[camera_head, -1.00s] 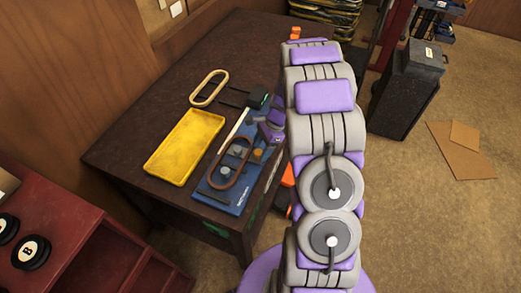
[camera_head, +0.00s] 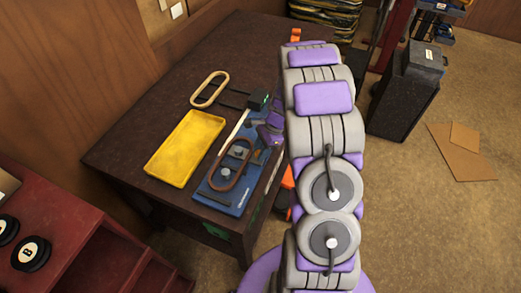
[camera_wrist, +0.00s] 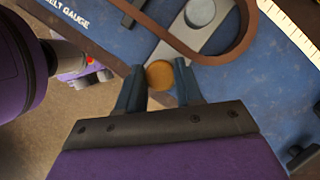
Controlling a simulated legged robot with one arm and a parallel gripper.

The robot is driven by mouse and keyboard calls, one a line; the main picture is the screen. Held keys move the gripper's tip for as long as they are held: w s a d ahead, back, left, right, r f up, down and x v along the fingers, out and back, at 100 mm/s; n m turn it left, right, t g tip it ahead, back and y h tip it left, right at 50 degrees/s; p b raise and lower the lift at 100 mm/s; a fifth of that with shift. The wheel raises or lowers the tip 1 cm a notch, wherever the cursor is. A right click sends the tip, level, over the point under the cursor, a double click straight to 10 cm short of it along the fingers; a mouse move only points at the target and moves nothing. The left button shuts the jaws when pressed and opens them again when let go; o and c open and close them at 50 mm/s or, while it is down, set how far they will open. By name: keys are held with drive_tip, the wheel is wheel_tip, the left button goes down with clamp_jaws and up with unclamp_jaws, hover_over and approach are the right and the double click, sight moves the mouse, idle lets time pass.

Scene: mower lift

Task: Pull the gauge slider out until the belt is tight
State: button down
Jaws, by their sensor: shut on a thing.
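The blue belt gauge board (camera_head: 223,204) lies on the dark table, and part of its lettering shows in the wrist view (camera_wrist: 110,25). A reddish-brown belt (camera_head: 219,184) loops over the board's pegs. In the wrist view the belt (camera_wrist: 243,38) curves around a round peg (camera_wrist: 200,12), with a visible gap between them. The grey slider (camera_wrist: 214,42) carries this peg and passes under the belt. My gripper (camera_wrist: 158,67) is shut on the slider's orange-brown knob (camera_wrist: 160,76), one finger on each side. In the head view my arm partly hides the board's right side.
A yellow tray (camera_head: 184,148) lies left of the board. A pale ruler strip (camera_wrist: 292,28) is beside the belt. The table's edge is close to the board's front right.

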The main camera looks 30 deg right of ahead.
idle(0.3)
drive_tip(key=shift+w+d+r+p, duration=0.1)
drive_tip(key=shift+d+p, duration=0.1)
drive_tip(key=shift+p, duration=0.2)
drive_tip(key=w+d+p, duration=0.2)
drive_tip(key=d+p, duration=0.1)
drive_tip(key=shift+w+p, duration=0.3)
drive_tip(key=shift+p, duration=0.05)
drive_tip(key=shift+w+d+p, duration=0.4)
drive_tip(key=shift+d, duration=0.3)
drive_tip(key=c, duration=0.8)
unclamp_jaws()
drive_tip(key=shift+o, duration=0.2)
